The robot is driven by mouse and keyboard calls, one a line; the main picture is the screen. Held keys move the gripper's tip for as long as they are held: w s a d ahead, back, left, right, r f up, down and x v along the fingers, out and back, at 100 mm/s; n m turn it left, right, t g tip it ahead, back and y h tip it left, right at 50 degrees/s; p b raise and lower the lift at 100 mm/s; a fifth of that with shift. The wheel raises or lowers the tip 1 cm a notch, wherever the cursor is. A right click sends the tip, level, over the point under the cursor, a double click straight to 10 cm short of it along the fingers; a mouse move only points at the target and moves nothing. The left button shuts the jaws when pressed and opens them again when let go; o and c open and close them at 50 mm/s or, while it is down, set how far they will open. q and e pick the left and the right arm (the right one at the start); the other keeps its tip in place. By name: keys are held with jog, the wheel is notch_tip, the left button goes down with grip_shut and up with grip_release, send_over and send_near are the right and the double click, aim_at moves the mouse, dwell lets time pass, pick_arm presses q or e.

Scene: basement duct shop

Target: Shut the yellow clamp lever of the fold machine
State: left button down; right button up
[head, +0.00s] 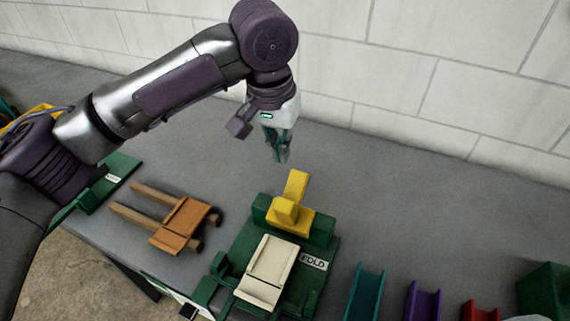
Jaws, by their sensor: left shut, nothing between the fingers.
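The green fold machine (323,241), with a white FOLD label, stands on the grey bench. Its yellow clamp lever (296,186) sticks up and tilts back from a yellow block at the machine's rear. A cream sheet piece (267,265) lies on the machine in front of the lever. My left gripper (284,157) is shut and empty, pointing down above the bench just behind and slightly left of the lever. It looks apart from the lever. My right gripper is not in view.
An orange-brown piece on wooden rails (178,222) lies left of the machine. A green plate (112,176) is farther left. Teal (366,292), purple (422,300) and red (480,311) channels stand at right, near a green box (544,291). A white block wall (400,85) bounds the back.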

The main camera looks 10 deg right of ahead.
aim_at(288, 186)
pick_arm(q)
jog(key=shift+m+y, duration=0.3)
jog(key=f, duration=0.2)
jog(key=s+f+p, duration=0.1)
jog(key=f, duration=0.2)
jog(key=d+f+p, duration=0.1)
jog(key=f, duration=0.1)
jog(key=shift+s+f, duration=0.3)
jog(key=shift+s, duration=0.05)
jog(key=shift+f, duration=0.55)
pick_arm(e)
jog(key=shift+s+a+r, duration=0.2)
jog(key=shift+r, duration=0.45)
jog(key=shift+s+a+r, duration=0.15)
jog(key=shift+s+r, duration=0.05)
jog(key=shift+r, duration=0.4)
pick_arm(q)
jog(key=shift+w, duration=0.1)
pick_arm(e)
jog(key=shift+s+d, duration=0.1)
